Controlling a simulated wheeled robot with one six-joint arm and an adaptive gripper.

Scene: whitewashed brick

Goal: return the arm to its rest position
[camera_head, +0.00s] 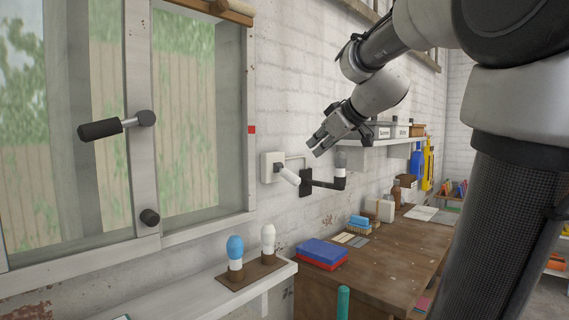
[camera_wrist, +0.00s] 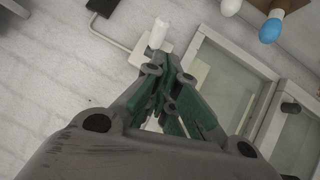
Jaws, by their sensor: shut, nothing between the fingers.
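My gripper (camera_head: 322,142) hangs at the end of my raised arm, in front of the white brick wall in the head view. It is shut and holds nothing. In the wrist view its fingers (camera_wrist: 170,88) come together in front of a white wall box with a white handle (camera_wrist: 158,34). In the head view the same wall box (camera_head: 269,167) and its handle (camera_head: 288,175) are below and left of the gripper, with a gap in the picture. A dark wall bracket (camera_head: 322,184) is below the gripper.
A window (camera_head: 146,200) with a black handle (camera_head: 102,128) is at left. A sill shelf (camera_head: 190,296) carries a wooden base with a blue-topped and a white-topped peg. A wooden bench (camera_head: 385,262) with blue and red boxes stands right. A wall shelf (camera_head: 385,141) holds boxes.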

